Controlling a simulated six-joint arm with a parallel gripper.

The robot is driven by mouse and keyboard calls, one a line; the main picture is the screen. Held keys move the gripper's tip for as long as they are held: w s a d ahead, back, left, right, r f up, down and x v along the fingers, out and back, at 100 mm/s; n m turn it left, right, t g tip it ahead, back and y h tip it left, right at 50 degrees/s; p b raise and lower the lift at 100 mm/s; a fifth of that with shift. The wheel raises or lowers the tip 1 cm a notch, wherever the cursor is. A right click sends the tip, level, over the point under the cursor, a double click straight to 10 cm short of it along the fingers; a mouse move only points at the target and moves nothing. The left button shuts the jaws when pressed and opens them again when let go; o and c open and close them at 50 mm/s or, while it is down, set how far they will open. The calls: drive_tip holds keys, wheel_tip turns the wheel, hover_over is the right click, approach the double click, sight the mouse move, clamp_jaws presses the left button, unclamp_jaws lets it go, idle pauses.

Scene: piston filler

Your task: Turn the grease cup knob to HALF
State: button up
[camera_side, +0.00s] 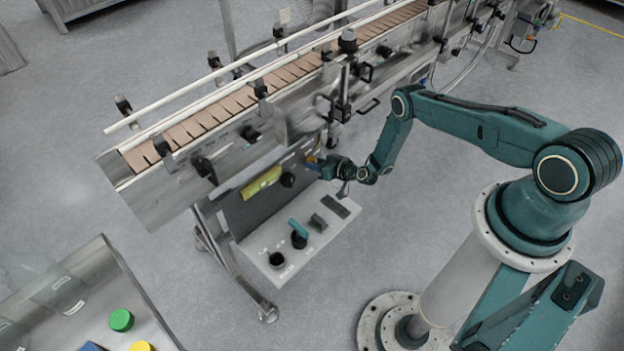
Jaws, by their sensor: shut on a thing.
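My gripper (317,164) is at the right end of the dark upright panel (262,206) below the conveyor, reaching in from the right. It is shut on a small knob there, which appears to be the grease cup knob. The fingers and wrist hide most of this knob, and its pointer and any HALF mark are too small to read. A little blue and yellow shows at the fingertips.
A black round knob (288,180) and a yellow plate (262,183) are left of my gripper. The grey shelf below carries a teal-handled knob (299,232), a black knob (277,260) and dark blocks. The conveyor (220,110) runs close above.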

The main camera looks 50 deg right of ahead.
drive_tip(key=shift+d+f+m+t+y, duration=0.1)
drive_tip(key=shift+m+t+y, duration=0.15)
drive_tip(key=shift+m+y, duration=0.75)
drive_tip(key=shift+d+m+t+y, duration=0.1)
drive_tip(key=shift+m+t+y, duration=0.3)
drive_tip(key=shift+m, duration=1)
drive_tip(key=shift+a, duration=0.1)
drive_tip(key=o, duration=1)
drive_tip(key=shift+s, duration=0.15)
drive_tip(key=v, duration=1.3)
drive_tip(key=shift+s+d, duration=0.2)
drive_tip(key=shift+d, duration=0.1)
